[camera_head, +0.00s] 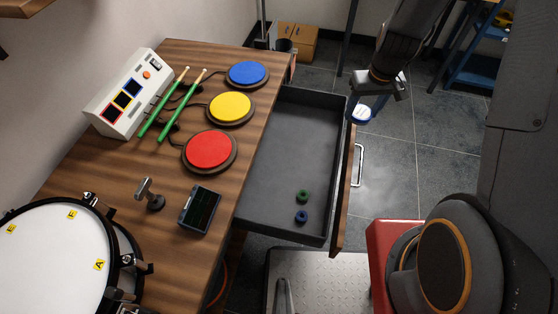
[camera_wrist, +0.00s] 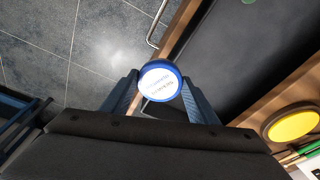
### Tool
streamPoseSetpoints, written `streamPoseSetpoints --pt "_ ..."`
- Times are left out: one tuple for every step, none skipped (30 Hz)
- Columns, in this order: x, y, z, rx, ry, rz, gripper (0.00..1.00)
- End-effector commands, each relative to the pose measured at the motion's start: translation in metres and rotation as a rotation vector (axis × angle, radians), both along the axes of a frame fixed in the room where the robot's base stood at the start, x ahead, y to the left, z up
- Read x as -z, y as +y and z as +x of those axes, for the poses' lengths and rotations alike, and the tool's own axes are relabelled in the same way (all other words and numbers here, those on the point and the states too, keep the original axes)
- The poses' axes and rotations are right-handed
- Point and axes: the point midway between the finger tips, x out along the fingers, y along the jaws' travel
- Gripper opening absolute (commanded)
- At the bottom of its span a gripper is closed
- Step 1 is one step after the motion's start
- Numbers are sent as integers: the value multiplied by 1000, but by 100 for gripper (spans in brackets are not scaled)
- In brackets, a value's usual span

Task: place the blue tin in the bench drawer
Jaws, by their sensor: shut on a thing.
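The blue tin (camera_head: 361,115) is a small round tin with a white printed lid. My gripper (camera_head: 366,108) is shut on it, and the tin hangs in the air by the drawer's outer right edge, near the far end. In the wrist view the tin (camera_wrist: 159,81) sits between the two fingertips (camera_wrist: 160,88), lid facing the camera. The bench drawer (camera_head: 318,135) is pulled open, with a dark grey inside and a wooden front with a metal handle (camera_head: 357,165). A green ring-like piece (camera_head: 303,196) and a blue one (camera_head: 301,216) lie at its near end.
The wooden bench (camera_head: 225,160) holds blue (camera_head: 247,73), yellow (camera_head: 230,107) and red (camera_head: 209,149) pads, green sticks (camera_head: 180,107), a control box (camera_head: 128,92), a small dark device (camera_head: 199,210) and a drum (camera_head: 60,260). The drawer's middle and far end are bare.

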Motion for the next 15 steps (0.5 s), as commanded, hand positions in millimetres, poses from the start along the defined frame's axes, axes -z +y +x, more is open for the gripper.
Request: streamPoseSetpoints --pt "13 10 8 -29 -2 1 28" --pt "15 15 11 -46 -3 1 28" --pt "19 23 14 -68 -3 1 28" --pt "22 28 16 -84 -2 2 28" --pt "25 33 18 -101 -3 1 28" --pt "29 40 21 -123 -4 1 28" --pt "32 45 23 -140 -3 1 28" --pt "34 50 25 -156 -3 1 28" --pt "38 57 28 -177 -4 1 28" --pt "41 62 30 -192 -3 1 28" --pt "44 68 31 -208 -2 1 28" --pt "47 75 33 -230 -3 1 28" --pt "50 79 35 -246 -2 0 28" --pt "53 85 36 -263 -3 1 28" --pt "56 91 38 -284 -3 -1 28"
